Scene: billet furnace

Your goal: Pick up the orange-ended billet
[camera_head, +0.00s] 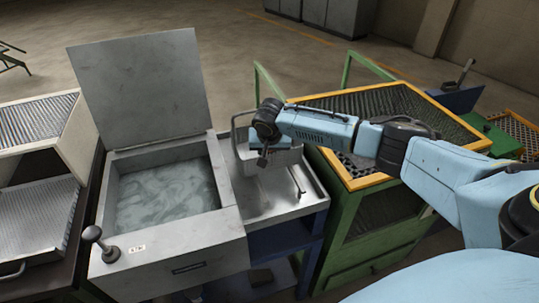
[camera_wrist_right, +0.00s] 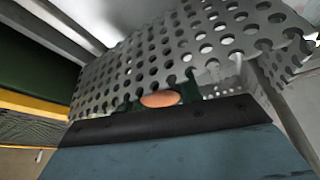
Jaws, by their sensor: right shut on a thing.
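The orange-ended billet shows in the right wrist view as a small orange oval (camera_wrist_right: 160,99) just beyond the dark front edge of my gripper. Dark green finger parts flank it on both sides, and my right gripper (camera_head: 262,159) is shut on it. The rest of the billet is hidden. In the head view the gripper points down at a grey perforated basket (camera_head: 286,158), which stands on the metal drain board (camera_head: 268,200). The basket's perforated wall (camera_wrist_right: 165,50) fills the upper middle of the right wrist view, close to the gripper. My left gripper is not in view.
Left of the drain board is an open tank (camera_head: 170,192) of cloudy liquid with its lid (camera_head: 140,85) raised. A green cart with a yellow-rimmed grated top (camera_head: 385,100) stands right, under my right arm. Grey ribbed trays (camera_head: 40,118) stand far left.

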